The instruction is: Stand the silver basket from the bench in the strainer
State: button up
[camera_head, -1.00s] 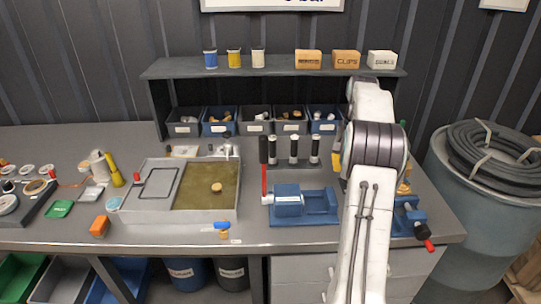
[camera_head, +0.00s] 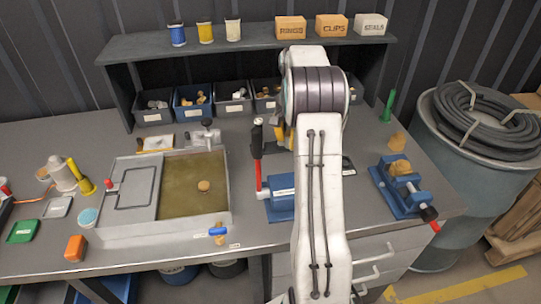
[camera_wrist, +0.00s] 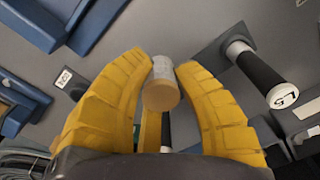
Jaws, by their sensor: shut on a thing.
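In the wrist view, my gripper (camera_wrist: 163,72) has its yellow fingers shut on a small cylinder, the silver basket (camera_wrist: 163,72), with a pale silver side and a tan end facing the camera. In the head view, my arm hides the basket and most of my gripper; only a bit of yellow finger (camera_head: 279,132) shows, beside a black upright post. The strainer is not clearly identifiable. A blue fixture (camera_head: 281,209) with a red lever stands in front of the gripper, partly behind my arm. Another blue fixture (camera_head: 398,188) holding a brass-coloured part is at the right.
A black-handled post (camera_wrist: 262,72) stands close to the right finger in the wrist view. Parts bins (camera_head: 190,107) line the back under a shelf (camera_head: 255,38). A shallow tray (camera_head: 165,232) fills the bench's left middle. A hose coil (camera_head: 485,115) lies on a drum at right.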

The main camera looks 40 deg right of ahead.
aim_at(272, 167)
jog(key=a, duration=0.1)
jog(key=w+a+f+p, duration=0.1)
jog(key=a+f+p, duration=0.1)
jog(key=a, duration=0.1)
jog(key=shift+w, duration=0.3)
jog(key=shift+w+a+f+p, duration=0.3)
jog(key=shift+a+f+p, duration=0.2)
jog(key=shift+f, duration=0.1)
notch_tip(272, 167, down, 3)
jog(key=p, duration=0.4)
jog(key=shift+f+p, duration=0.5)
jog(key=shift+f, duration=0.05)
jog(key=shift+f, duration=0.2)
jog(key=o, duration=0.9)
jog(key=shift+r, duration=0.1)
